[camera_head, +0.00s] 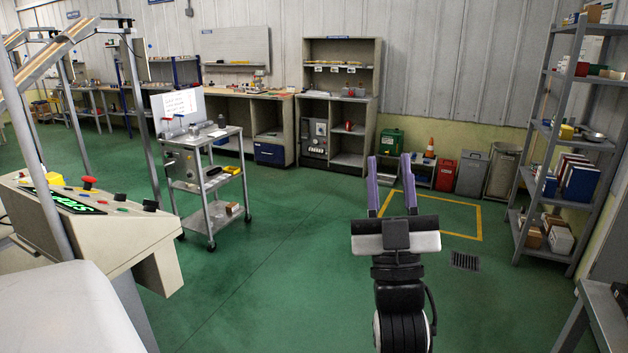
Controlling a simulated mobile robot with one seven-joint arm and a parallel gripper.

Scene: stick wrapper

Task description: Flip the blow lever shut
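My gripper (389,162) is at the lower right of the middle, over open green floor. Its two purple fingers point away from me and stand well apart, with nothing visible between them. I cannot tell for sure which part is the blow lever. A beige control console (105,235) at the left carries a red knob (88,183), small black handles (150,205) and a panel with green lettering (60,202). A metal trolley (215,213) further back holds a grey box (182,160) with small levers on top. My gripper is far from both.
Green floor between the console and my arm is clear. A shelf rack (565,140) stands at the right, and a grey bench (610,315) at the lower right. Workbenches, a cabinet (340,100) and bins (471,172) line the back wall. An inclined conveyor (60,45) rises at the upper left.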

